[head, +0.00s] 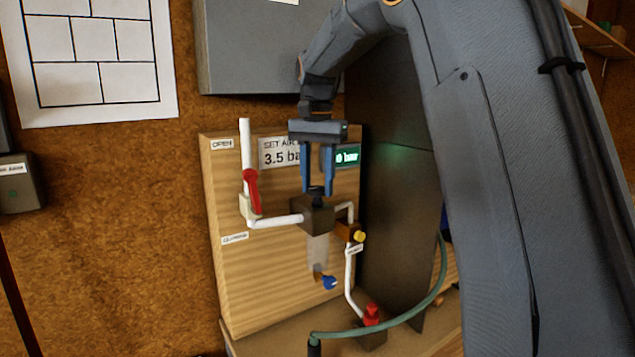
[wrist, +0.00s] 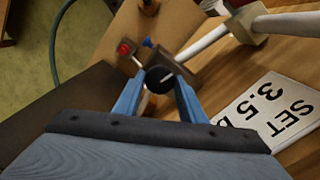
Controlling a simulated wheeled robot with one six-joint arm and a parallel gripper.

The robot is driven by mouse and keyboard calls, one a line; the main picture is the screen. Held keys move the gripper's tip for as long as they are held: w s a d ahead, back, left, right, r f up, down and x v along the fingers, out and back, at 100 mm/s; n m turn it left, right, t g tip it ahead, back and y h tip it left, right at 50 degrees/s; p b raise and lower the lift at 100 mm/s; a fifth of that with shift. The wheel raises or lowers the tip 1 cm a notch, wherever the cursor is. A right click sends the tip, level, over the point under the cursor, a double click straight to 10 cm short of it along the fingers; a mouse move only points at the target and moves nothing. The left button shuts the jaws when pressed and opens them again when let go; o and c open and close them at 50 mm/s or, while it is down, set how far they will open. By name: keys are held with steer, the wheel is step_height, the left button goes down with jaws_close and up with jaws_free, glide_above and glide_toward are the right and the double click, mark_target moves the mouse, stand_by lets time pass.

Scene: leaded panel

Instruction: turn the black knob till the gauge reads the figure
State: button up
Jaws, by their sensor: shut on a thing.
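The black knob (head: 316,193) sits on top of a dark regulator block (head: 311,214) on a wooden panel (head: 225,270). My gripper (head: 317,190) points down from above, with its two blue fingers on either side of the knob, shut on it. In the wrist view the round black knob (wrist: 160,79) with a pale mark lies between the fingertips (wrist: 160,88). The green gauge display (head: 347,156) is partly hidden by a finger; "0 bar" shows, but any leading digits are hidden. A sign (head: 275,153) reads "SET AIR" and "3.5 ba", its right part covered by my gripper.
A red-handled valve (head: 251,190) on a white pipe stands left of the block. A yellow knob (head: 359,236), a blue part (head: 329,283) and a red part (head: 371,315) sit lower. A green hose (head: 420,300) curves at lower right. A grey cabinet (head: 245,50) hangs above.

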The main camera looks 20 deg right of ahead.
mark_target(318, 188)
steer(key=shift+r+m, duration=0.1)
steer(key=shift+m, duration=0.5)
steer(key=o, duration=1.1)
steer(key=shift+c, duration=0.2)
step_height(318, 188, up, 8)
steer(key=b, duration=0.2)
steer(key=shift+b, duration=0.4)
